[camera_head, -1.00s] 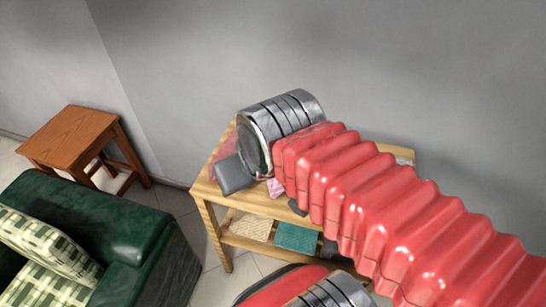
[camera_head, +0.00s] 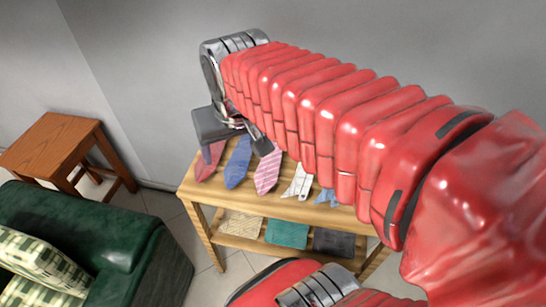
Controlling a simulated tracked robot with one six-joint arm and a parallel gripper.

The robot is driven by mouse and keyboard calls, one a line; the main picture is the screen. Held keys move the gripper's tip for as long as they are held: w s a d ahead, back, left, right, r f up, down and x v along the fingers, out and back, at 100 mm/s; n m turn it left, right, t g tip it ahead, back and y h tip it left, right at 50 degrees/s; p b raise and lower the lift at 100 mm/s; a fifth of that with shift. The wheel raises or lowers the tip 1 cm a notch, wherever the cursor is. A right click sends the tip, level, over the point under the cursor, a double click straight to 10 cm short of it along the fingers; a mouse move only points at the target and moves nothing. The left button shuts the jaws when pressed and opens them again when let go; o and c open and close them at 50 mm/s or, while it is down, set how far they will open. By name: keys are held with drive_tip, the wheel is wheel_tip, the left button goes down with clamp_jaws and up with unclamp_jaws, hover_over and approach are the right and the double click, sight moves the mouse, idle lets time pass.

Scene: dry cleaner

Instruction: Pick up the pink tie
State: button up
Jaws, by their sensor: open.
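The pink tie (camera_head: 268,174) has light stripes and lies on the top of a light wooden table (camera_head: 264,207), between a blue tie and a white item. My gripper (camera_head: 234,148) is open and empty above the table. One dark finger is over the red and blue ties, and the other is just above the upper end of the pink tie. Whether that finger touches the pink tie cannot be told. My red arm hides the back right of the tabletop.
A red tie (camera_head: 208,164) and a blue tie (camera_head: 237,163) lie left of the pink one. A white item (camera_head: 299,184) and a light blue item (camera_head: 327,197) lie to the right. Folded cloths (camera_head: 287,233) fill the lower shelf. A green sofa (camera_head: 90,240) and brown table (camera_head: 60,150) stand left.

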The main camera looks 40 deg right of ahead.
drive_tip(key=w+d+f+m+g, duration=0.2)
drive_tip(key=w+d+f, duration=0.3)
drive_tip(key=d, duration=0.4)
drive_tip(key=w+d+f+m+g, duration=0.2)
drive_tip(key=w+d+f+m, duration=0.2)
drive_tip(key=w+d, duration=0.3)
drive_tip(key=d, duration=0.3)
drive_tip(key=shift+w+f+m+y, duration=0.3)
drive_tip(key=shift+w+f, duration=0.1)
drive_tip(key=shift+f, duration=0.1)
hover_over(272, 155)
drive_tip(key=f, duration=0.8)
drive_tip(key=shift+w+d+f, duration=0.15)
drive_tip(key=shift+w+f, duration=0.05)
drive_tip(key=shift+w, duration=0.15)
drive_tip(key=shift+f, duration=0.1)
drive_tip(key=f, duration=0.4)
drive_tip(key=shift+s+a, duration=0.25)
drive_tip(key=shift+s, duration=0.15)
drive_tip(key=shift+f, duration=0.55)
